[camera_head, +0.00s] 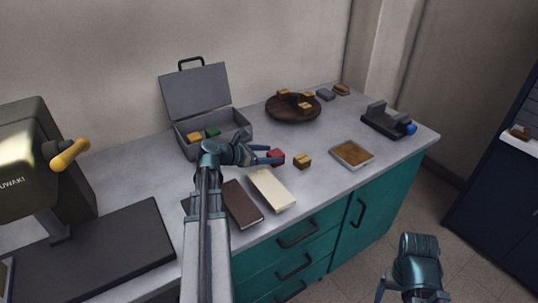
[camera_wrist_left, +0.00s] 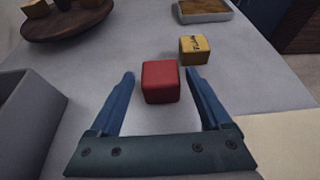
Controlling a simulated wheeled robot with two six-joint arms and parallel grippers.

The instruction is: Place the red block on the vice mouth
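The red block (camera_head: 277,156) sits on the grey worktop, right of the open toolbox. It also shows in the left wrist view (camera_wrist_left: 160,82), just ahead of and partly between the fingertips. My left gripper (camera_head: 272,155) is open around or just short of the block; the wrist view (camera_wrist_left: 160,80) shows a gap between each finger and the block. The vice (camera_head: 384,121), dark with a blue end, stands at the worktop's far right corner; its mouth is empty. My right arm (camera_head: 418,268) shows at the bottom right; its fingertips are not clearly visible.
A yellow block (camera_head: 303,161) sits right of the red one. A cream book (camera_head: 271,189) and brown book (camera_head: 242,204) lie in front. The grey toolbox (camera_head: 240,119), round wooden tray (camera_head: 293,116) and shallow square tray (camera_head: 351,154) stand nearby. Bare worktop lies before the vice.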

